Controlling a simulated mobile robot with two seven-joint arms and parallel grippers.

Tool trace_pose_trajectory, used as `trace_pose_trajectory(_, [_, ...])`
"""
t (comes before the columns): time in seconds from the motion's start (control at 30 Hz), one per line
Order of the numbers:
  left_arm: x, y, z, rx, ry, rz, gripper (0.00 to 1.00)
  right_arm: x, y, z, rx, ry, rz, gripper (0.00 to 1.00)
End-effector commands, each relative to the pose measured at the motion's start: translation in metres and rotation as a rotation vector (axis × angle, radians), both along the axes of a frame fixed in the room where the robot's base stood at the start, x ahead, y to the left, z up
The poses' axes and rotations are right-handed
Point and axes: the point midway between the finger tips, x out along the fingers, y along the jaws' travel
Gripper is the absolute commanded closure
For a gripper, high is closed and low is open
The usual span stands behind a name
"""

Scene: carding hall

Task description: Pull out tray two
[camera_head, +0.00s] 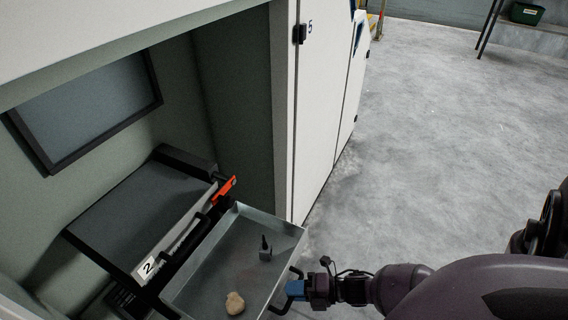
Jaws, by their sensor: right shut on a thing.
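Tray two (190,283) is a shallow grey metal tray standing out from a dark housing (140,215) inside the machine bay. A label with a 2 (147,267) is on the housing's front edge. My right gripper (297,289) comes in from the right, its blue fingers shut on the dark handle (280,308) at the tray's outer side. The fingers hide part of the handle. In the tray lie a beige lump (235,303) and a small dark object (265,250). My left gripper is not in view.
A red-orange lever (224,190) sits beside the tray at the housing. A white machine panel marked 5 (312,100) stands right of the bay. The grey concrete floor (450,130) to the right is open. A green bin (526,13) is far off at the back.

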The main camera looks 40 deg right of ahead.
Motion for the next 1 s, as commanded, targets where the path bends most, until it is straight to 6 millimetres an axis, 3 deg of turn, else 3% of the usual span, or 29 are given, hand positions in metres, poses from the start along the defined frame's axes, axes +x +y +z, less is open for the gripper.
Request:
trace_pose_trajectory(0.43, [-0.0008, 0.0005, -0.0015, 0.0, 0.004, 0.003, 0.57, -0.0045, -0.0019, -0.0002, 0.0, 0.0, 0.0, 1.0])
trace_pose_trajectory(0.47, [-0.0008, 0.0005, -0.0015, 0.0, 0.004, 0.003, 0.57, -0.0045, -0.0019, -0.0002, 0.0, 0.0, 0.0, 0.82])
trace_pose_trajectory(0.6, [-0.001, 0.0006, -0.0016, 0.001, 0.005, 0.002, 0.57, -0.0043, -0.0018, -0.0002, 0.0, 0.0, 0.0, 0.61])
trace_pose_trajectory(1.0, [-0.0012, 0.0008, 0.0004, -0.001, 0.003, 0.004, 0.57, -0.009, -0.0068, 0.0016, 0.0, 0.0, -0.001, 0.6])
